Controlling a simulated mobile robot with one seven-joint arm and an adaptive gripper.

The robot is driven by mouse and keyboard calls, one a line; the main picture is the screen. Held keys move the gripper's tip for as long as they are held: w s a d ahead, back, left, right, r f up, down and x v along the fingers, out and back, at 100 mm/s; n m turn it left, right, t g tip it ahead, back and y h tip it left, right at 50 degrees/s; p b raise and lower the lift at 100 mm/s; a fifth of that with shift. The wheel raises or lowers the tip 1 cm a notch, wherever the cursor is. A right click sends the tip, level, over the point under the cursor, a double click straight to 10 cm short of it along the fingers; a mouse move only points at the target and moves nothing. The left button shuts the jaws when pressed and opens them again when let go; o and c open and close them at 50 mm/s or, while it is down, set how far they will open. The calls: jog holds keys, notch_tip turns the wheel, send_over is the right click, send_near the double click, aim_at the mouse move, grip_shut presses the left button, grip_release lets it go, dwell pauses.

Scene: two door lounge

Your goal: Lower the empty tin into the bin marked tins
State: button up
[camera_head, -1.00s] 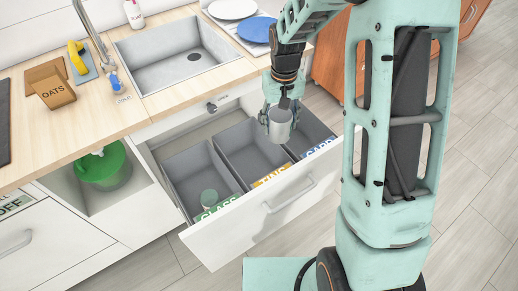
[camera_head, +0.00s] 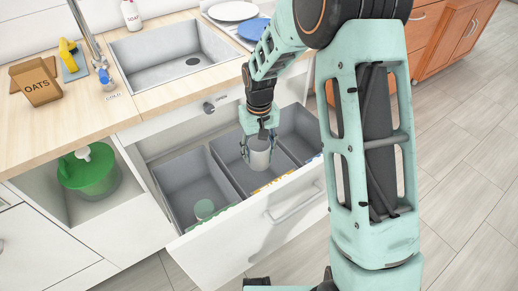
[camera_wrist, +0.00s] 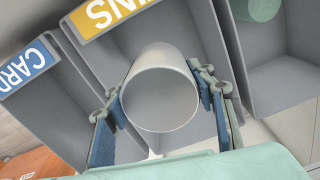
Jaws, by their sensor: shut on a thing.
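The empty tin (camera_head: 259,160) is a plain grey cylinder, held upright. In the wrist view I look into the open mouth of the tin (camera_wrist: 160,95). My gripper (camera_head: 258,147) is shut on its sides, with blue pads either side in the wrist view (camera_wrist: 162,112). A yellow label reading "INS" (camera_wrist: 108,14) marks this bin in the wrist view. I cannot tell whether the tin's base is below the rim. The tin hides part of the bin's floor.
The right bin (camera_head: 300,135) has a blue CARD label (camera_wrist: 27,66). All sit in the pulled-out white drawer (camera_head: 285,212). The counter edge and sink (camera_head: 180,50) lie behind.

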notch_tip(320, 180, down, 16)
jog(key=b, duration=1)
jog(key=shift+f+b, duration=0.2)
jog(key=shift+b, duration=0.2)
jog(key=o, duration=1.2)
jog(key=shift+o, duration=0.2)
jog(key=shift+r, duration=0.15)
notch_tip(320, 180, up, 12)
jog(key=shift+r, duration=0.1)
jog(key=r+p, duration=0.4)
jog(key=r, duration=0.1)
jog(key=s+r+p, duration=0.1)
jog(key=r+p, duration=0.3)
jog(key=d+r+p, duration=0.1)
jog(key=r+p, duration=0.3)
jog(key=r, duration=0.1)
jog(key=shift+s+d+r, duration=0.1)
jog(key=shift+s+r, duration=0.25)
jog(key=shift+f, duration=0.1)
